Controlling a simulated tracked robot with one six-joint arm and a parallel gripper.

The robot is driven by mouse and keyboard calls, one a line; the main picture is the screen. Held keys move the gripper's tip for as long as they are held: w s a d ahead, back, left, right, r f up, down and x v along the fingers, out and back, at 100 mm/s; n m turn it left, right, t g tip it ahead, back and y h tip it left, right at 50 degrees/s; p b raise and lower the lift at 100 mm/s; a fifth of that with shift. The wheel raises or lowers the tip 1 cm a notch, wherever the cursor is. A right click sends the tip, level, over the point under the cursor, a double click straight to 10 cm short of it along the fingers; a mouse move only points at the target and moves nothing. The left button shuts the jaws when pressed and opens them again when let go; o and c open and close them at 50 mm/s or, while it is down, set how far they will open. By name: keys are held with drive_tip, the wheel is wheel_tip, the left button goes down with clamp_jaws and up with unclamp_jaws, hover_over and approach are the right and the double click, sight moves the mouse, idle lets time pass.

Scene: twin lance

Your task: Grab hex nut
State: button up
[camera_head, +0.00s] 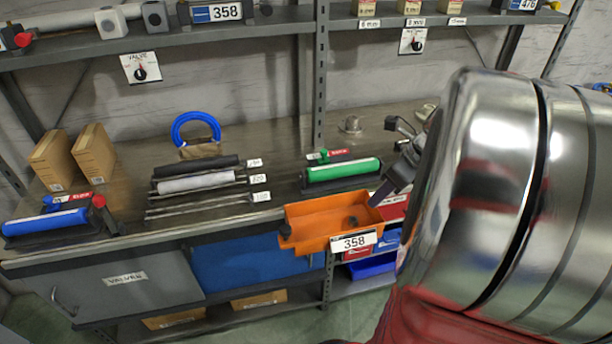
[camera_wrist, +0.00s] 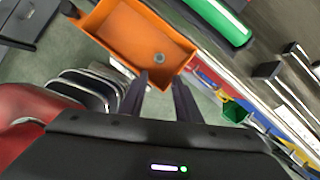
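The hex nut (camera_wrist: 159,58) looks like a small grey ring and lies on the floor of the orange bin (camera_wrist: 128,38), near its right end in the wrist view. In the head view a small dark piece, likely the nut (camera_head: 352,221), shows inside the same orange bin (camera_head: 310,236), labelled 358. My gripper (camera_wrist: 162,80) is open and empty, its two dark fingers apart at the bin's near edge, with the nut beyond the gap between them. In the head view my gripper (camera_head: 378,198) is above the bin's right end. The remaining height to the nut is hard to tell.
The bin sits at the bench's front edge. A green roller (camera_head: 343,170) is behind it, grey and black rollers (camera_head: 197,182) to its left. A blue ring (camera_head: 196,130) stands farther back. Red and blue bins (camera_head: 372,266) are below. A shelf (camera_head: 280,22) runs above.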

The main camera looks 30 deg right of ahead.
drive_tip(key=shift+f, duration=0.1)
approach(354, 220)
drive_tip(key=shift+x, duration=1.25)
drive_tip(key=shift+f, duration=0.1)
drive_tip(key=shift+x, duration=2.55)
drive_tip(key=shift+c, duration=0.5)
clamp_jaws()
drive_tip(key=shift+d, duration=0.1)
wheel_tip(354, 220, up, 10)
